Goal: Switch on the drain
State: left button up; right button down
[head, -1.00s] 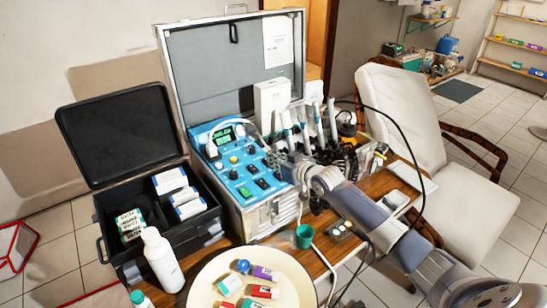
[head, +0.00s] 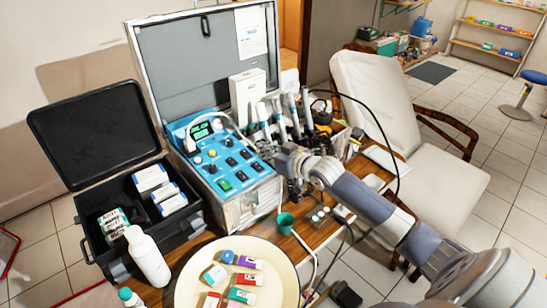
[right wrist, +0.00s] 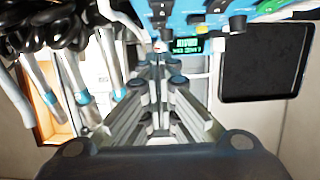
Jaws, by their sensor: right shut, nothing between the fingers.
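The portable dental unit's blue control panel (head: 212,172) slopes inside an open metal case. It carries a lit green display (head: 200,131), knobs and several small rocker switches. I cannot read which is the drain switch. My right gripper (head: 283,157) is shut and empty, just beyond the panel's right edge. In the right wrist view its fingers (right wrist: 160,72) are together, with the panel (right wrist: 205,10) upside down above them. My left gripper is not in view.
Dental handpieces (head: 280,118) with hanging hoses stand close behind my right gripper. A round tray (head: 190,290) holds small boxes. A black open case (head: 200,222) and white bottle (head: 147,258) are at the left.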

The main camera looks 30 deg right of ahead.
jog(key=shift+f+v, duration=0.2)
jog(key=shift+v, duration=0.7)
jog(key=shift+f+v, duration=0.2)
jog(key=shift+v, duration=0.75)
jog(key=shift+s+f, duration=0.1)
jog(key=shift+s, duration=0.05)
